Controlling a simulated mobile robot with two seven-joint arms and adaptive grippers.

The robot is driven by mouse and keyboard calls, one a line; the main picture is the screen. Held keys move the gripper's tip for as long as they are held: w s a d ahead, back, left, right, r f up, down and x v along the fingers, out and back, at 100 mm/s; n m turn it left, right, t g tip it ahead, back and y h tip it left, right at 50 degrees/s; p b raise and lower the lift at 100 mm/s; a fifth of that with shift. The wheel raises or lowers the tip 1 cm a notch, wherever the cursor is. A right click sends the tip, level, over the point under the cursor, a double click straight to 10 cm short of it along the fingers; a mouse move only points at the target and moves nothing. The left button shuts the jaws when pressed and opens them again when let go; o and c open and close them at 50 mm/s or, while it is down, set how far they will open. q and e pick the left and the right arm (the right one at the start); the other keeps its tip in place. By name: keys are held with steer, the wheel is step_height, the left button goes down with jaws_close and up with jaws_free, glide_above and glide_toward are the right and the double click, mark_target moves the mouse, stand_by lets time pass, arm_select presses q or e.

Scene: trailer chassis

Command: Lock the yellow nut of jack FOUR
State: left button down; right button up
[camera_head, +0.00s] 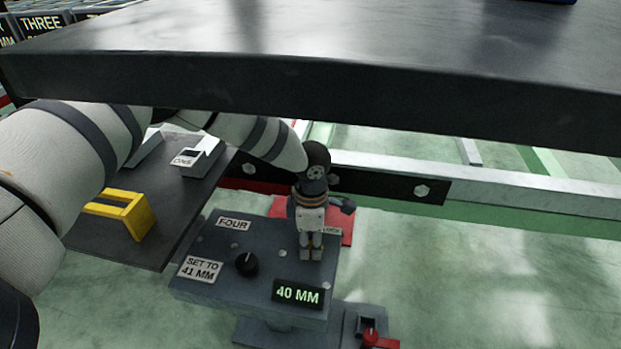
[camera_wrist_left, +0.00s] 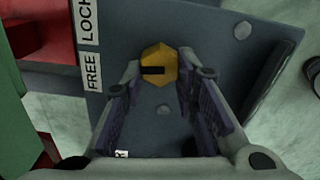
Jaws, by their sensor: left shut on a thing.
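The jack FOUR box (camera_head: 215,248) is grey, with a FOUR label (camera_head: 233,224), a SET TO 41 MM label (camera_head: 200,269) and a display (camera_head: 298,293) reading 40 MM. A black knob (camera_head: 246,263) sits on its top. My left gripper (camera_head: 311,254) points down onto the box and hides the nut in the head view. In the left wrist view, the yellow nut (camera_wrist_left: 163,63) is between the fingertips of my left gripper (camera_wrist_left: 160,72), which is shut on it. The nut's dark mark points left, towards the FREE label (camera_wrist_left: 93,70); the LOCK label (camera_wrist_left: 88,20) is above that.
A dark slab (camera_head: 330,85) hangs over the work area. A dark plate with a yellow handle (camera_head: 140,218) and a ONE label (camera_head: 184,161) lies to the left. A dark bolted bar (camera_head: 390,187) runs behind the gripper. A red lever (camera_head: 378,341) is at the box's lower right.

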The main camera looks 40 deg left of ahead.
arm_select(q)
steer(key=m, duration=0.5)
steer(key=shift+w+a+f+m, duration=0.1)
steer(key=shift+m, duration=0.2)
steer(key=m, duration=0.4)
steer(key=shift+w+m, duration=0.15)
steer(key=shift+m, duration=0.25)
steer(key=c, duration=1.2)
jaws_free()
steer(key=shift+c, duration=0.2)
step_height(320, 180, up, 12)
